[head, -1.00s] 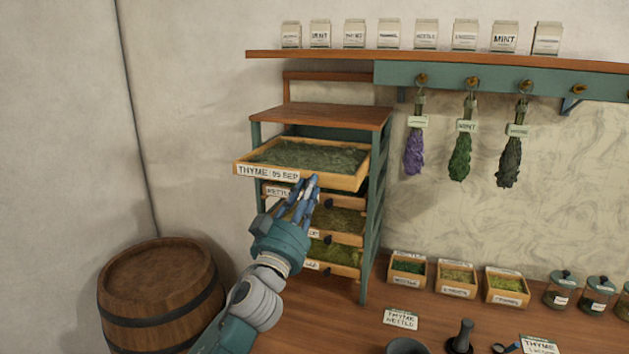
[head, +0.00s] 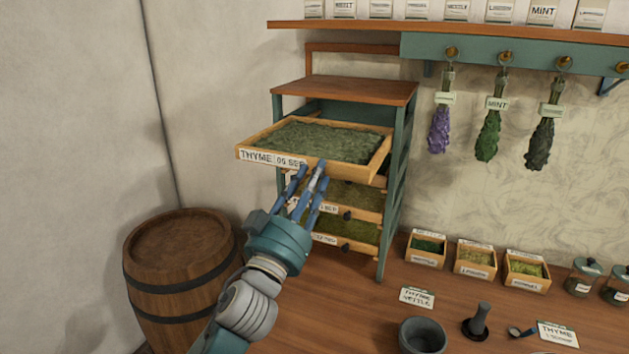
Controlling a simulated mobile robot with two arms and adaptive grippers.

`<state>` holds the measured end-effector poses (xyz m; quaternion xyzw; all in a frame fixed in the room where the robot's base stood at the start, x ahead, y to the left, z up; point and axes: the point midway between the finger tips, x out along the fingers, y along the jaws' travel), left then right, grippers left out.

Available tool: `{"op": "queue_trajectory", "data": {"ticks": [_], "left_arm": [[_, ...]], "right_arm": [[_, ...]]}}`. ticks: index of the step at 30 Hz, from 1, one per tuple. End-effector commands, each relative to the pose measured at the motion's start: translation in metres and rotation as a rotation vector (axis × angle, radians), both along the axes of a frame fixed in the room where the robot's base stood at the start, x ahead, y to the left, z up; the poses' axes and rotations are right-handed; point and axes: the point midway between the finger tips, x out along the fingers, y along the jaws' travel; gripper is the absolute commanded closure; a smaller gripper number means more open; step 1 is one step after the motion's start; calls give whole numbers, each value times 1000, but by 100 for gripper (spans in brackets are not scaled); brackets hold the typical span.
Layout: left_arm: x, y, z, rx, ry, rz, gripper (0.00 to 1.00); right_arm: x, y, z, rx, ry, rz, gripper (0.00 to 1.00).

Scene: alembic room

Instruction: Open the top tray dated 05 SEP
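The top tray (head: 368,174) is a wooden tray of dried green herb with a label (head: 272,159) reading THYME 05 SEP. It sticks well out of the front of the teal drying rack (head: 392,215). My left gripper (head: 312,178) is at the tray's front edge, just right of the label, with its blue fingers pointing up. The fingers look spread, but the tips meet the tray's underside and front, so their grip on it is unclear. The tray's knob is hidden. My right gripper is not in view.
Lower trays (head: 352,233) with dark knobs sit inside the rack. A wooden barrel (head: 180,262) stands at left. Small herb boxes (head: 475,262), jars, a mortar (head: 422,335) and cards lie on the counter at right. Herb bunches (head: 489,135) hang from a teal rail.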

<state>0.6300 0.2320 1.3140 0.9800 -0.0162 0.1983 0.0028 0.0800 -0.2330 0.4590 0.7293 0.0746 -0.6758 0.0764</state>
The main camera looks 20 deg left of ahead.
Motion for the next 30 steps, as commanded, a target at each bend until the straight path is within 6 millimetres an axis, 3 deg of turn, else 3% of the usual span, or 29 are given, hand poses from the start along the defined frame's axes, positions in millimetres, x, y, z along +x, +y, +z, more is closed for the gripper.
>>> {"op": "queue_trajectory", "data": {"ticks": [11,14,24,30], "left_arm": [[-3,-1,-5,-1,6,-2,62],[-14,0,-10,-3,8,-2,62],[-79,3,-37,-4,8,0,62],[-104,4,-45,-2,5,1,62]], "right_arm": [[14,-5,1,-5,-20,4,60],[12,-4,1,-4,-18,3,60],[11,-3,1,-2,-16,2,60],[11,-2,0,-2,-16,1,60]]}}
